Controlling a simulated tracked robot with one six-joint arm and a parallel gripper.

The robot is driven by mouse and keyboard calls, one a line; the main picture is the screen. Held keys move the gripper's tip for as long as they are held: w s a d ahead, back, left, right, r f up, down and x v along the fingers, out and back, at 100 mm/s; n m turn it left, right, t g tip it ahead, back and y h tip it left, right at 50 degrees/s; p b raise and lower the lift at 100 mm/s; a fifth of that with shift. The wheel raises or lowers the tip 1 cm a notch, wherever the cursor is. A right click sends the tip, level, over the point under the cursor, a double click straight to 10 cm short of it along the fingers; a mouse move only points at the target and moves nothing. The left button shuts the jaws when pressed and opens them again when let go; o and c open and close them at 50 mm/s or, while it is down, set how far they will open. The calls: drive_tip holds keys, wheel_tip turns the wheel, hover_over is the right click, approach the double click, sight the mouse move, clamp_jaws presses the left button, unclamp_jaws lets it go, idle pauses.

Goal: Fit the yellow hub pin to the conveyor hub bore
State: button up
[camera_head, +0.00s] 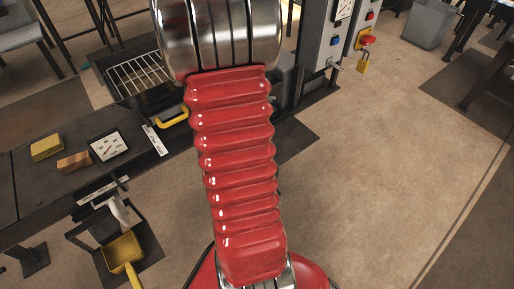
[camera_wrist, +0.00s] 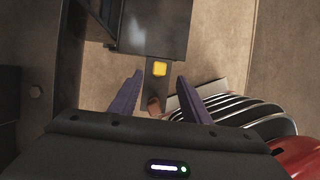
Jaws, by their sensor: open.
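My gripper (camera_wrist: 158,82) shows in the wrist view with its two purple-grey fingers apart and nothing between them. In the head view my arm fills the middle and the gripper is out of view. A small yellow block-like piece (camera_wrist: 159,69) lies on a dark strip beyond the fingertips. I cannot tell whether it is the hub pin. I cannot make out the conveyor hub bore in either view.
A yellow scoop (camera_head: 124,252) is below. Control boxes (camera_head: 325,35) stand upper right.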

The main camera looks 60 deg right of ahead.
drive_tip(key=shift+x, duration=6.3)
drive_tip(key=shift+c, duration=0.6)
clamp_jaws()
